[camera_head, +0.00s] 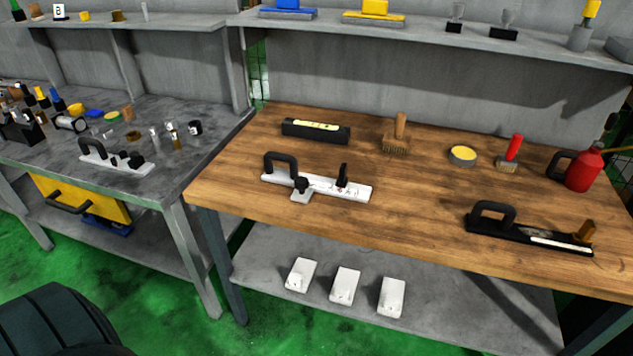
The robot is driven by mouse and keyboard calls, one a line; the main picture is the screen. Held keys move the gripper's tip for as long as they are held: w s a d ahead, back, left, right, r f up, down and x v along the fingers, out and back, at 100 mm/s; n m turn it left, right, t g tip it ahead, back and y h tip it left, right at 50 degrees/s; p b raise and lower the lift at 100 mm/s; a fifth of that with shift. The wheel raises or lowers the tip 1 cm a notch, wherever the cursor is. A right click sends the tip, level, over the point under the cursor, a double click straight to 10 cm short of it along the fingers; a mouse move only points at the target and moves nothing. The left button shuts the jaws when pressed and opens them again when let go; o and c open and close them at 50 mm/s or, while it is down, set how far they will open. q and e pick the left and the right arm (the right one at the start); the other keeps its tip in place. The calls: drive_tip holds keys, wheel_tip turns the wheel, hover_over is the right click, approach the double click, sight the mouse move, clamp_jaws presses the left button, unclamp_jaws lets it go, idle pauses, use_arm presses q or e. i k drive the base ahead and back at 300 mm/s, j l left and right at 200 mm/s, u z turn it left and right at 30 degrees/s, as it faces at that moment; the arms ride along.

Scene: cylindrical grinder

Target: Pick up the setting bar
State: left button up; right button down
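Several bar-like tools with handles are in view, and I cannot tell for certain which is the setting bar. A white bar with a black handle (335,188) lies on the wooden workbench, left of its middle, with a dark knob and an upright black piece on it. A black bar with a handle (520,236) lies near the bench's right front, with a pale strip and a brown block at its right end. A smaller white bar with a black handle (118,160) lies on the grey table at left. Neither gripper shows.
On the wooden workbench (400,235) stand a black level (315,131), a brush (397,136), a yellow-topped tin (462,155), a red-handled brush (509,153) and a red can (583,169). White blocks (345,286) sit on the lower shelf. The bench's front middle is clear.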

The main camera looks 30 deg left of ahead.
sight(353, 191)
drive_tip(key=j+u, duration=0.1)
drive_tip(key=j, duration=0.3)
drive_tip(key=i+j+u, duration=0.15)
drive_tip(key=j, duration=0.25)
drive_tip(key=j+u, duration=0.1)
drive_tip(key=j, duration=0.3)
drive_tip(key=i+j+u, duration=0.1)
drive_tip(key=j, duration=0.3)
drive_tip(key=i, duration=0.05)
